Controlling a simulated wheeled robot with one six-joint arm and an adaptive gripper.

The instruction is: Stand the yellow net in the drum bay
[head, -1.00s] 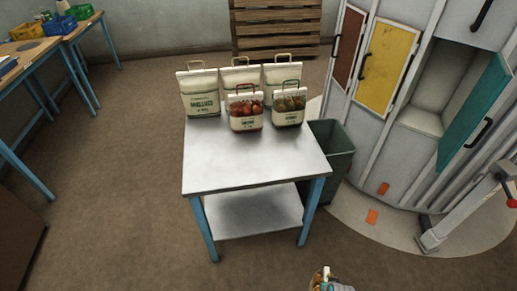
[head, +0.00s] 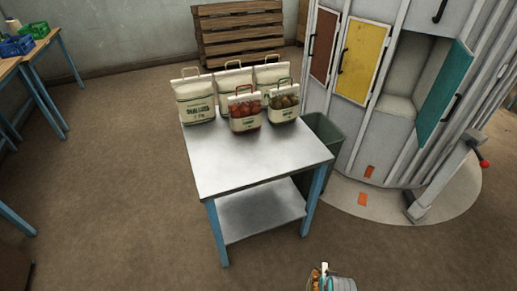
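At the bottom edge, a small bag with orange-brown contents and a pale top (head: 318,278), apparently the yellow net, is mostly cut off. My gripper (head: 328,272) is beside it, a grey part largely out of frame, and seems closed on the bag's top; the fingertips are hard to make out. The grey drum (head: 377,140) stands at the right. Its open bay (head: 402,80) is a pale, empty-looking compartment, with a teal door (head: 445,95) swung out to the right. A yellow door (head: 360,62) and a brown-red door (head: 323,44) are shut.
A steel table (head: 250,160) holds three white sacks (head: 195,100) and two net-front bags, one red-handled (head: 244,110), one green-handled (head: 284,103). A dark bin (head: 325,135) stands between table and drum. A red-tipped lever post (head: 445,185) stands right. Floor is clear in front.

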